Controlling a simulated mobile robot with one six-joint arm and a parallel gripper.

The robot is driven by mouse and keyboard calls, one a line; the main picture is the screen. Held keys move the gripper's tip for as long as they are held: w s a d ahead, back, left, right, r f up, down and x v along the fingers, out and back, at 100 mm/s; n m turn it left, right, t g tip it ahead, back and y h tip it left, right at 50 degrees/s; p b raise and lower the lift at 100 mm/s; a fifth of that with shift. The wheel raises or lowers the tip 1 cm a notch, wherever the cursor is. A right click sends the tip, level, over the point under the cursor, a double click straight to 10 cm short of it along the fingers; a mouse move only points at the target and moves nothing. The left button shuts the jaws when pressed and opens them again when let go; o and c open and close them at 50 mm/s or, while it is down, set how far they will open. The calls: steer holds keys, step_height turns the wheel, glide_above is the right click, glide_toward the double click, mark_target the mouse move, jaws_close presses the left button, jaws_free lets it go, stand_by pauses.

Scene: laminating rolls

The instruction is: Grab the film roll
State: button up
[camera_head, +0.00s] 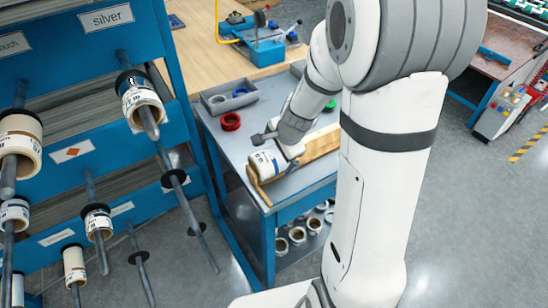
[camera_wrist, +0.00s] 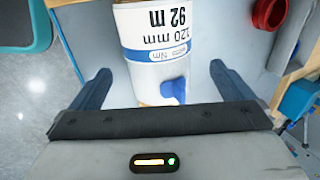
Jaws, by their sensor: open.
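A white film roll (camera_wrist: 150,30) with a blue band and the print "120 mm 92 m" lies in the upper middle of the wrist view, with a blue tab at its near end. In the head view the film roll (camera_head: 266,164) lies at the front of a wooden holder on the blue workbench. My gripper (camera_wrist: 160,80) is open, with one finger on each side of the roll and visible gaps between fingers and roll. In the head view my gripper (camera_head: 284,148) is at the roll, and my arm hides part of the holder.
The wooden holder (camera_head: 318,143) runs along the workbench (camera_head: 225,135). A grey tray (camera_head: 230,97) and a red ring (camera_head: 231,121) are behind. A blue rack (camera_head: 70,155) with rolls on protruding rods stands to the left. Several rolls (camera_head: 298,235) sit on the shelf below.

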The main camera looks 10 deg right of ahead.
steer(key=b+x, duration=0.1)
steer(key=x, duration=0.4)
steer(key=shift+a+f+b, duration=0.25)
steer(key=shift+b, duration=0.05)
steer(key=shift+r, duration=0.1)
steer(key=c, duration=1.3)
